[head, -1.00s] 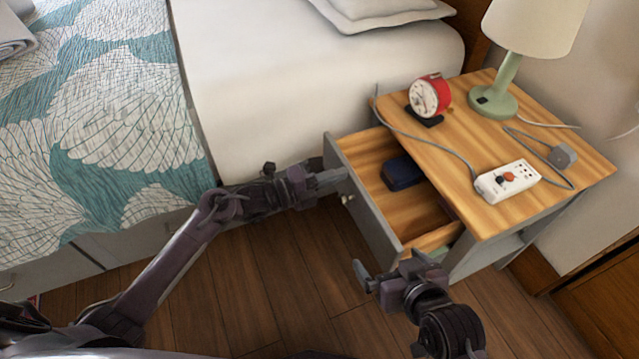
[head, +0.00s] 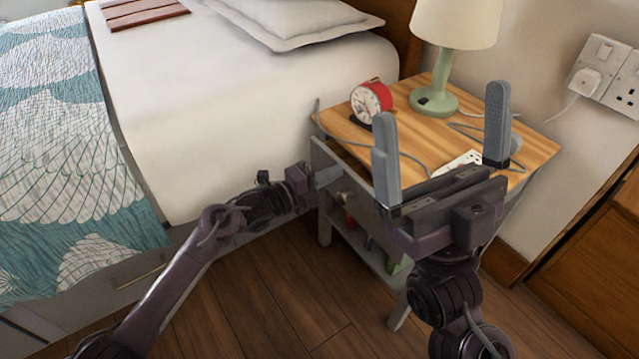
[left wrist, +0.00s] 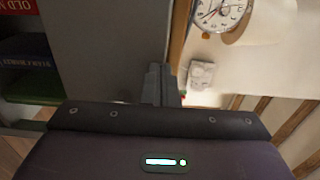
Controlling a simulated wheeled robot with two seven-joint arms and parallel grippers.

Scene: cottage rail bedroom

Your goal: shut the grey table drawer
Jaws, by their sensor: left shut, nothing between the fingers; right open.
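The grey bedside table has a wooden top (head: 345,122). The grey drawer front (head: 324,160) now sits close to the table; a narrow strip of dark brown shows between its upper edge and the tabletop. My left gripper (head: 335,176) is shut and empty, its tips at the drawer front near the knob (head: 345,197). In the left wrist view the closed fingers (left wrist: 162,84) lie against or very near the grey panel (left wrist: 105,50); contact is hard to tell. My right gripper (head: 440,104) is open and empty, fingers up, hiding the drawer's right part.
On the tabletop stand a red alarm clock (head: 371,101), a green lamp (head: 437,95) and a white power strip (head: 460,163). The bed (head: 240,110) is to the left. A lower shelf (head: 365,246) holds items. Wooden floor (head: 270,300) is free in front.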

